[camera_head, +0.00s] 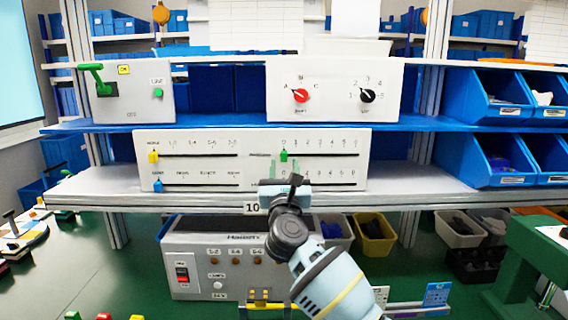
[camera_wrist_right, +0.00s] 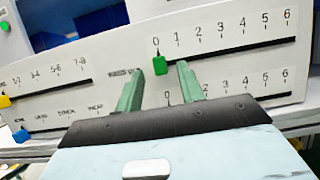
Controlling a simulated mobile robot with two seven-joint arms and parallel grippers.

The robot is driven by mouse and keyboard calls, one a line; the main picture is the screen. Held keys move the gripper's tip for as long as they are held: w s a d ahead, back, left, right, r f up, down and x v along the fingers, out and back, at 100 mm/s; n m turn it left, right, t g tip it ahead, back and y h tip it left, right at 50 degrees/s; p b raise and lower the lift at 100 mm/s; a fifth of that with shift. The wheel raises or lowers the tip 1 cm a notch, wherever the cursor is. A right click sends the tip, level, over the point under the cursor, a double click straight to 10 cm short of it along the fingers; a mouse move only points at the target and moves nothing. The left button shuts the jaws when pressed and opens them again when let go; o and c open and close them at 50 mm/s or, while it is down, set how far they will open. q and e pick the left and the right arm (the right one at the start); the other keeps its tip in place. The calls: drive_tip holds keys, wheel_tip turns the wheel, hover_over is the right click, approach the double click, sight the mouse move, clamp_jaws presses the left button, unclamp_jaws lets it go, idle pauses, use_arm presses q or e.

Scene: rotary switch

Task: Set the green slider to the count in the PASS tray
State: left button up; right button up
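The green slider (camera_head: 284,155) sits at the 0 mark, the left end of the upper right slot on the white slider panel (camera_head: 205,170). In the right wrist view the green slider (camera_wrist_right: 159,64) shows under the 0 of a scale running to 6. My right gripper (camera_head: 284,168) is in front of the panel, just below the slider. Its two green fingers (camera_wrist_right: 160,72) are apart, one to each side of the slider in the picture; I cannot tell whether they touch it. My left gripper is out of view. I cannot identify a PASS tray.
A yellow slider (camera_head: 153,157) and a blue slider (camera_head: 158,186) sit on the panel's left slots. Above are a box with red and black knobs (camera_head: 334,90) and a green lever box (camera_head: 130,90). A grey control box (camera_head: 215,262) stands below the shelf (camera_head: 400,190).

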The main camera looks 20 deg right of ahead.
sight(284, 155)
drive_tip(key=shift+x, duration=1.25)
clamp_jaws()
